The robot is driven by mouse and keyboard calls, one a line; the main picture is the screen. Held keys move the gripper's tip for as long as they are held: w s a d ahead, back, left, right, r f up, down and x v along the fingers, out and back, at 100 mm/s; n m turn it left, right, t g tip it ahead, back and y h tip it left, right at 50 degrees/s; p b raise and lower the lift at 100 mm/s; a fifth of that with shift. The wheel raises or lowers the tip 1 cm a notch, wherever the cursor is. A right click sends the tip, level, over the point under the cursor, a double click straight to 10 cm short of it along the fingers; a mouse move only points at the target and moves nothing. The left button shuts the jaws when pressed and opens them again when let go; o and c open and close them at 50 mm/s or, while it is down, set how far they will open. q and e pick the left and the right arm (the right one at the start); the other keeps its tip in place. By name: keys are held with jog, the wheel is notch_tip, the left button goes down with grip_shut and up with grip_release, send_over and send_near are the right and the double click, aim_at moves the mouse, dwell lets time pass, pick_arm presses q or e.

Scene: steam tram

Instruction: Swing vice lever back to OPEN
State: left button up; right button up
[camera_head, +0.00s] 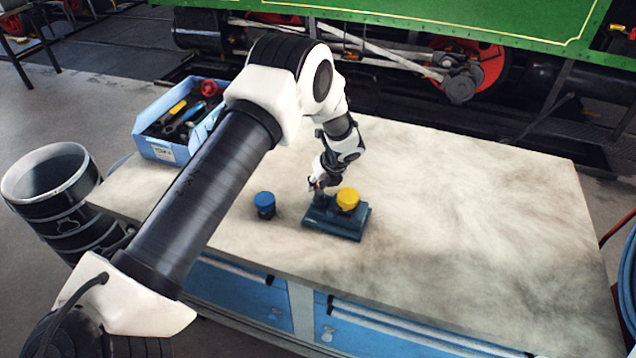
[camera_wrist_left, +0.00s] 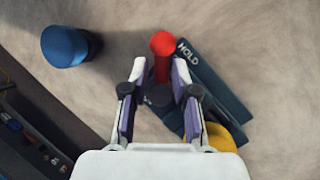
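The dark blue-green vice (camera_head: 335,220) sits on the bench top, with a yellow-capped round piece (camera_head: 348,199) on it. In the left wrist view the vice body (camera_wrist_left: 215,85) carries the word HOLD, and the yellow piece (camera_wrist_left: 225,138) is partly hidden by my gripper. The vice lever (camera_wrist_left: 162,45) has a red knob and red stem, pointing toward the top of that view, beside the HOLD lettering. My left gripper (camera_wrist_left: 159,70) is open, its fingers either side of the lever stem; contact cannot be told. In the head view my left gripper (camera_head: 318,182) is at the vice's left end. My right gripper is not in view.
A blue-capped round piece (camera_head: 264,205) stands left of the vice. A blue tool bin (camera_head: 160,149) with tools is at the bench's back left. A dark drum (camera_head: 50,180) stands left of the bench. The bench top (camera_head: 480,220) is clear to the right.

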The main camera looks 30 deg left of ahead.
pick_arm(q)
grip_shut()
jog(key=shift+f+n, duration=0.1)
jog(key=shift+n, duration=0.3)
jog(key=n+g+b, duration=0.1)
jog(key=n, duration=0.1)
jog(key=n+g+b, duration=0.1)
jog(key=n, duration=0.1)
jog(key=shift+s+a+f, duration=0.15)
jog(key=shift+s+a, duration=0.05)
jog(key=shift+s, duration=0.15)
jog(key=n+g+b, duration=0.1)
jog(key=n, duration=0.1)
jog(key=s+n+g+b, duration=0.1)
jog(key=n, duration=0.2)
jog(key=shift+a+h, duration=0.1)
jog(key=shift+h, duration=0.3)
jog(key=n, duration=0.2)
jog(key=n+g+h+b, duration=0.1)
jog(key=n, duration=0.1)
jog(key=shift+s+h, duration=0.3)
jog(key=shift+s, duration=0.05)
jog(key=n, duration=0.1)
jog(key=n+h+b, duration=0.1)
jog(key=n, duration=0.1)
jog(key=n+g, duration=0.1)
jog(key=n, duration=0.1)
jog(key=shift+s+d+h, duration=0.3)
jog(key=shift+s+h, duration=0.05)
jog(key=shift+h, duration=0.05)
